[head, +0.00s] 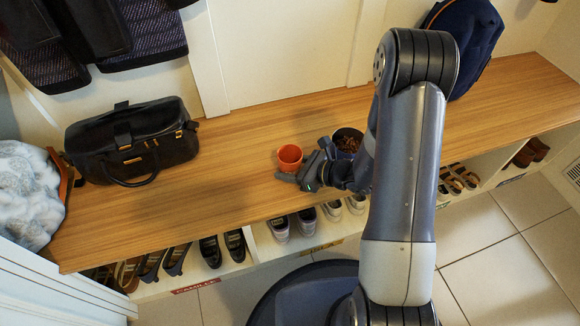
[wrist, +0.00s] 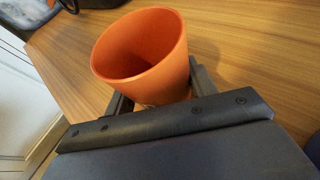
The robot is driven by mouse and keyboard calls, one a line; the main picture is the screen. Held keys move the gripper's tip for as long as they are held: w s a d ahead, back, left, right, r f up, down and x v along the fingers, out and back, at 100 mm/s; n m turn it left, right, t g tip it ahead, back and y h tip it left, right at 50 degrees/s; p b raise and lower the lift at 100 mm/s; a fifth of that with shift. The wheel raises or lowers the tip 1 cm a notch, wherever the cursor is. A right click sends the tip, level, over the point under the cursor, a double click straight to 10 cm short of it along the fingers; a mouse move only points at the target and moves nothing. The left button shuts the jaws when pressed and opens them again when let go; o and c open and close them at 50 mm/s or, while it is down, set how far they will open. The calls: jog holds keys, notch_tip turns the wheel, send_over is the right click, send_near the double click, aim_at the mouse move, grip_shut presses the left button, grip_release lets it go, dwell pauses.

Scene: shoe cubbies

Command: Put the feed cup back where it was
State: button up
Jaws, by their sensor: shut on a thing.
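The feed cup is an orange, open-topped cup (head: 290,157) over the wooden bench top, left of a dark bowl of brown pieces (head: 347,141). It looks empty in the wrist view (wrist: 142,48), where it appears tilted. My gripper (head: 298,172) comes in from the right and is shut on the cup, with a finger on each side of it in the wrist view. The cup's base is hidden by my gripper, so I cannot tell whether it touches the bench.
The wooden bench top (head: 230,170) is clear between the cup and a black handbag (head: 131,142). A blue backpack (head: 466,40) stands at the back right, beyond my arm. Shoes fill cubbies below the bench. Dark coats hang at the upper left.

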jog(key=o, duration=1)
jog(key=shift+d+r+p, duration=0.1)
jog(key=shift+r+p, duration=0.15)
jog(key=shift+p, duration=0.15)
jog(key=p+v, duration=0.3)
jog(key=v, duration=0.8)
jog(key=shift+s+d, duration=0.3)
